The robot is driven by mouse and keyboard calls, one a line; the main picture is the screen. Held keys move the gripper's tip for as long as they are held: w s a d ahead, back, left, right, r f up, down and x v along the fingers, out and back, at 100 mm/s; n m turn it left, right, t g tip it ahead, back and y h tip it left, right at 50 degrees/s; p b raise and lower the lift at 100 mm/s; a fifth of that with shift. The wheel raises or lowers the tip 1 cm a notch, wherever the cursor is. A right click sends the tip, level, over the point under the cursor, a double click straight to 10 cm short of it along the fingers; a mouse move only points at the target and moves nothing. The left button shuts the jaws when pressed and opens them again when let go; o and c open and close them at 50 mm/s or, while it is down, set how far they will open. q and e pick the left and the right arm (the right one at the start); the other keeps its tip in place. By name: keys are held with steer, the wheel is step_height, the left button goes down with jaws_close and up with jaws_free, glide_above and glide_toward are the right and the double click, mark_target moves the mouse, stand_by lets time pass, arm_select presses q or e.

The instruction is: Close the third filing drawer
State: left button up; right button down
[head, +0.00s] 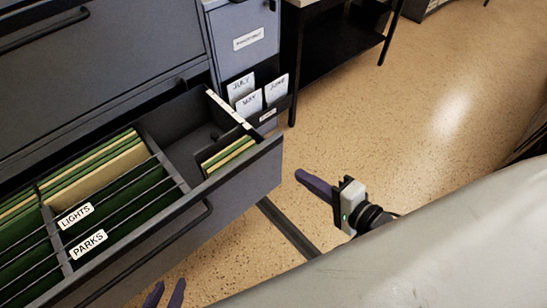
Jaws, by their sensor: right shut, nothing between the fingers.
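A dark grey filing drawer (236,196) is pulled out of the cabinet at the left. It holds green and tan folders labelled LIGHTS and PARKS, with a half-empty compartment at its right end. Its bar handle (150,252) runs along the front face. My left gripper (166,292) shows only its two dark fingertips at the bottom edge, spread apart, in front of the drawer face; the rest is cut off. My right gripper (301,176) is shut and empty, over the floor to the right of the drawer's front corner, apart from it.
The cabinet's upper drawer front (95,60) is closed above. A blue-grey cabinet (240,22) with cards marked JULY, MAY and JUNE stands behind. A dark-legged table (340,45) is at the back. The speckled floor (420,110) is clear at right.

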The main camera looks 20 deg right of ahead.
steer(key=b, duration=0.2)
glide_toward(264, 149)
steer(key=x, duration=0.5)
steer(key=shift+f, duration=0.2)
steer(key=shift+w+a, duration=0.2)
steer(key=shift+w, duration=0.3)
steer(key=shift+w, duration=0.1)
